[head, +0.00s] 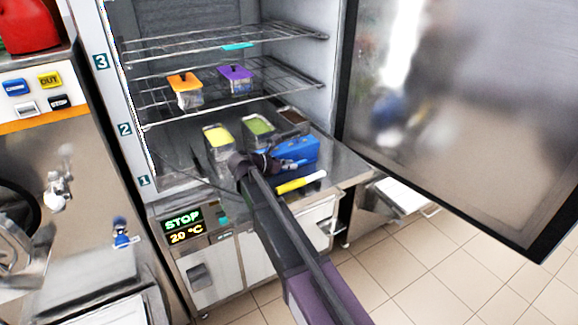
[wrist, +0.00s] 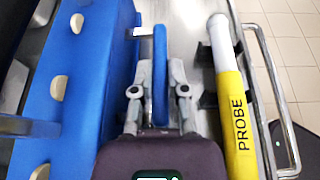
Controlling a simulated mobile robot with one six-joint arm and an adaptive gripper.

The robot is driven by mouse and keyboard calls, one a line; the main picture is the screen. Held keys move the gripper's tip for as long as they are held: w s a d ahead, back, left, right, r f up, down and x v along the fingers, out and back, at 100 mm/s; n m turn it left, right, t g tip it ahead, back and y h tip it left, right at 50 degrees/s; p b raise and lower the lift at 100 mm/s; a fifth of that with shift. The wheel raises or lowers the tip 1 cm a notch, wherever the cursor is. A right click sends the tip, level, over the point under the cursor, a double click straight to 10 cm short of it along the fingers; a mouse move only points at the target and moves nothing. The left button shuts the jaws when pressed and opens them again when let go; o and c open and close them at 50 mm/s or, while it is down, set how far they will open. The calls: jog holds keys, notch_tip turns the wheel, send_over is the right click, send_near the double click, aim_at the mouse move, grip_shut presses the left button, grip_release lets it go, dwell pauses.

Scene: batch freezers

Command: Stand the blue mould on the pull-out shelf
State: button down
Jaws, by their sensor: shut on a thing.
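The blue mould (head: 297,151) is a long box at the front right of the freezer's lowest level. In the wrist view it (wrist: 112,55) fills the left side, with several cream oval spots on its face. My gripper (head: 277,163) is shut on a narrow upright blue handle (wrist: 160,60) at the mould's side; in the wrist view one fingertip of my gripper (wrist: 158,75) lies on each side of it. Whether the mould touches the steel below is unclear. A pale pull-out shelf with a handle (head: 398,196) seems to show at the lower right, beyond the freezer front.
A yellow and white probe (head: 300,182) lies along the front edge, close right of my gripper. Open tubs with yellow (head: 217,140), green (head: 258,128) and brown (head: 293,118) contents stand behind. Wire racks (head: 215,95) hang above. The freezer door (head: 455,120) stands open at the right.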

jog(key=c, duration=0.6)
grip_release()
jog(key=shift+c, duration=0.2)
jog(key=shift+r, duration=0.1)
jog(key=shift+s+a+r+p, duration=0.3)
jog(key=shift+s+a+p, duration=0.1)
jog(key=shift+a, duration=0.1)
jog(key=p+v, duration=0.3)
jog(key=v, duration=0.5)
jog(key=shift+s+a+r, duration=0.1)
jog(key=shift+s+a, duration=0.1)
jog(key=shift+a, duration=0.1)
jog(key=shift+p+v, duration=0.4)
jog(key=shift+v, duration=0.5)
